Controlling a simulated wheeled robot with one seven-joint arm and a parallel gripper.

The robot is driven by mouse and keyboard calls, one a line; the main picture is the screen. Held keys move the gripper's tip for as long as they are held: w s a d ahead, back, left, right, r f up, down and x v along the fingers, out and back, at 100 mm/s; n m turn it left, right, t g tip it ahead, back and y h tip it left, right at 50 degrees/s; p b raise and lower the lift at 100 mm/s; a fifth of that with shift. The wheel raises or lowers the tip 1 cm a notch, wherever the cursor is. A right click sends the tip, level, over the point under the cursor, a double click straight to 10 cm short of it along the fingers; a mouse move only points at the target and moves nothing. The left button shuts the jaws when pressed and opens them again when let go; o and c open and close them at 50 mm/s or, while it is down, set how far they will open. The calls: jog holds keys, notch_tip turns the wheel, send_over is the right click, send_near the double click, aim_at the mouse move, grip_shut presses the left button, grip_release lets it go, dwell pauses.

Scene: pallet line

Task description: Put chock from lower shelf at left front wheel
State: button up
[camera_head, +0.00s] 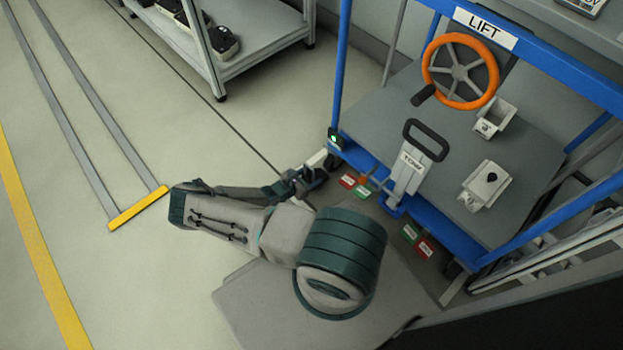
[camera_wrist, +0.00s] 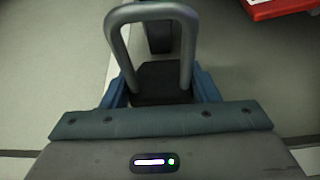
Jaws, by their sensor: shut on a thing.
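The chock (camera_wrist: 160,85), a black block with a grey loop handle, is between the blue fingers of my gripper (camera_wrist: 162,78) in the wrist view. My gripper is shut on it. A dark wheel (camera_wrist: 160,38) shows just beyond the chock, partly seen through the handle loop. I cannot tell whether chock and wheel touch. In the head view my gripper (camera_head: 310,178) is low by the left front corner of the blue-framed cart (camera_head: 365,172); the chock cannot be made out there. The lower shelf (camera_head: 275,42) at the top left holds several dark, light-based items (camera_head: 222,42).
The cart carries an orange handwheel (camera_head: 461,70), a LIFT sign (camera_head: 485,28) and a TOW handle (camera_head: 412,165). A yellow-ended floor rail (camera_head: 138,208) lies left.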

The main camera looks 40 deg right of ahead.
jog(key=shift+d+f+b, duration=0.25)
jog(key=shift+f+b, duration=0.2)
jog(key=shift+f, duration=0.25)
jog(key=shift+f, duration=0.2)
jog(key=o, duration=1.2)
jog(key=shift+o, duration=0.2)
jog(key=shift+r, duration=0.15)
